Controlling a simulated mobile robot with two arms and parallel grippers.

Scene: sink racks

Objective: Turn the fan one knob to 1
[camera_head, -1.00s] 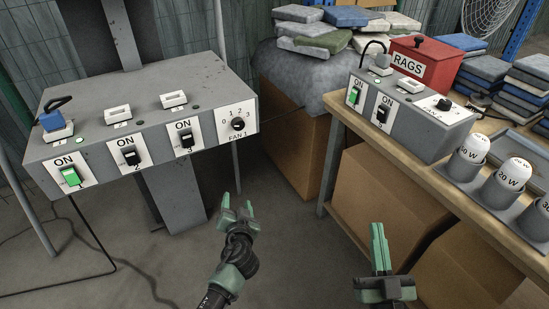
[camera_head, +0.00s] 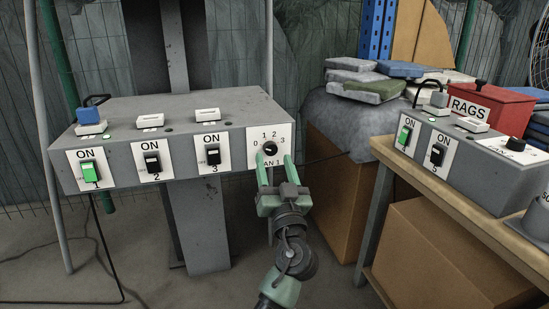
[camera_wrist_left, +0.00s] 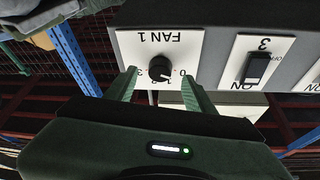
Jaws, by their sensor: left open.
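The FAN 1 knob (camera_head: 270,148) is a small black round knob on a white plate marked 0, 1, 2, 3, at the right end of the large grey box's front. It also shows in the left wrist view (camera_wrist_left: 160,67), where the plate appears upside down. I cannot tell clearly which number it points to. My left gripper (camera_head: 275,159) is open in front of the plate, its two green fingers pointing at it, just below the knob in the head view. In the wrist view the fingertips (camera_wrist_left: 159,73) lie on either side of the knob, with no visible contact. My right gripper is out of view.
The grey box (camera_head: 205,108) also carries switches 1, 2 and 3, with switch 1 (camera_head: 90,172) lit green. A second switch box (camera_head: 470,165) with a FAN 2 knob stands on the wooden bench to the right, near a red RAGS box (camera_head: 490,105).

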